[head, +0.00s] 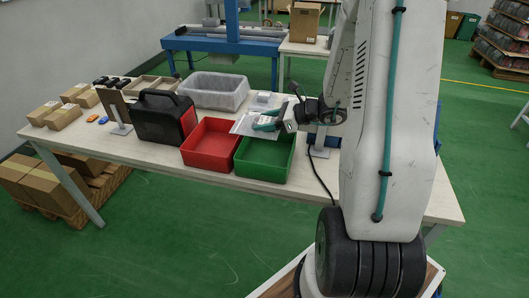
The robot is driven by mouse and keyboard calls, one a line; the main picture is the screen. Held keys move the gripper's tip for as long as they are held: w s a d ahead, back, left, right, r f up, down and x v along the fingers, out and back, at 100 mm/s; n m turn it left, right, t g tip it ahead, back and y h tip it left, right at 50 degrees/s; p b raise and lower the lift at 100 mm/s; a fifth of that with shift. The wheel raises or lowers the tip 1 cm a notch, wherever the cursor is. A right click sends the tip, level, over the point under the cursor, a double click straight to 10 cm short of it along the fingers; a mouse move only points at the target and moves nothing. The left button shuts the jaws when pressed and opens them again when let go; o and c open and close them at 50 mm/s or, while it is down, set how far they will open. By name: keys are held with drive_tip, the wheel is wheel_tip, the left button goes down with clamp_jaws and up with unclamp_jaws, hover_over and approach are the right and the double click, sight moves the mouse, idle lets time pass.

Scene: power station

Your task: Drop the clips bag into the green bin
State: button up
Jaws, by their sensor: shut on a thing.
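The green bin (264,164) is an open tray on the table, to the right of the red bin. My gripper (268,124) is above the far part of the green bin. It is shut on the clips bag (243,124), a clear, pale bag. The bag sticks out to the left of the fingers, over the border between the red and green bins. Its contents are too small to make out. The gripper's wrist hides part of the table behind.
The red bin (207,143) adjoins the green bin. A grey translucent crate (214,91) stands behind, and a black and red case (163,118) stands left. Small cardboard boxes (62,117) sit at the table's left end. The front strip of the table (150,161) is clear.

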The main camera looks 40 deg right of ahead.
drive_tip(key=shift+f, duration=0.15)
drive_tip(key=o, duration=1.1)
drive_tip(key=v, duration=0.7)
drive_tip(key=shift+s+d+r, duration=0.15)
drive_tip(key=shift+s+r, duration=0.05)
drive_tip(key=shift+s, duration=0.1)
